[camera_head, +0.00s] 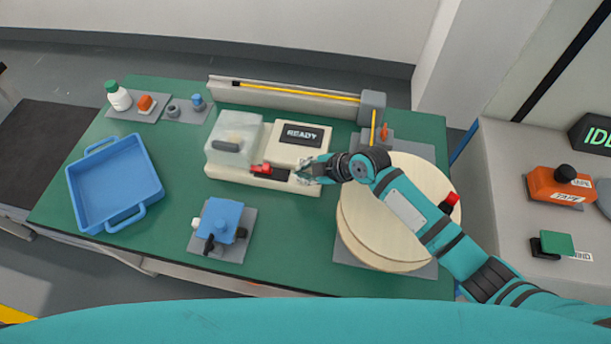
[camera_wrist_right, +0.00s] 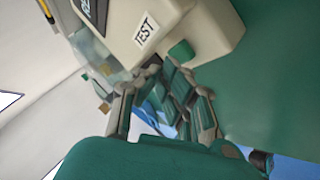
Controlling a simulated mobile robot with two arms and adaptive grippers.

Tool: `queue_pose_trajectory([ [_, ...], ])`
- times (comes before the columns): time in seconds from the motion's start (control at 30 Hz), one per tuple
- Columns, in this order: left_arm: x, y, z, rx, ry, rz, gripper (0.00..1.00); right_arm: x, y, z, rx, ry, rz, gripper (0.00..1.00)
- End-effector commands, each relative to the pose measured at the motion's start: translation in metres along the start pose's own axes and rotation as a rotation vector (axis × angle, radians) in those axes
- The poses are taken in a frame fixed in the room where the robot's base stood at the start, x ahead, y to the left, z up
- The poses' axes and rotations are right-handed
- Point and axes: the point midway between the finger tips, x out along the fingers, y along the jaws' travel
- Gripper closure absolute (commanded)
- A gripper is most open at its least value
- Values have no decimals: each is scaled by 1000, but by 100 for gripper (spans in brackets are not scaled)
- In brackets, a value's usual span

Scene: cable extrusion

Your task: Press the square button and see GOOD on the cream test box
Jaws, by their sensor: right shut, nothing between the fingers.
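The cream test box (camera_head: 225,173) stands on the green table, and its dark display (camera_head: 302,134) reads READY. A clear cover sits over its left part, with a red piece (camera_head: 262,169) and a dark slot in front. In the right wrist view, a green square button (camera_wrist_right: 181,52) sits on the cream box beside a TEST label (camera_wrist_right: 146,30). My right gripper (camera_head: 304,172) is shut and empty at the box's front right corner. In the wrist view its fingertips (camera_wrist_right: 174,78) are close to the button; I cannot tell whether they touch. In the head view the gripper hides the button. My left gripper is out of view.
A round wooden disc (camera_head: 366,239) lies under my right arm. A blue tray (camera_head: 112,185) is at the left, and a blue fixture (camera_head: 219,219) stands in front of the box. A yellow rod (camera_head: 295,92) lies in a rail behind. Green table is clear between tray and box.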

Motion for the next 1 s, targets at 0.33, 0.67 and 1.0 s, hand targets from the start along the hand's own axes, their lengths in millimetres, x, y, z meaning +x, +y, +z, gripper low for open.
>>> queue_pose_trajectory([
  [0.33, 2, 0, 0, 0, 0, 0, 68, 2, -1, 1, 0, -1, 0, 100],
  [0.67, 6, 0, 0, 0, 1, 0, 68, 4, -3, 4, 0, -1, 0, 100],
  [1.0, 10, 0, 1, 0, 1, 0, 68, 8, -8, 7, 3, -2, -5, 100],
])
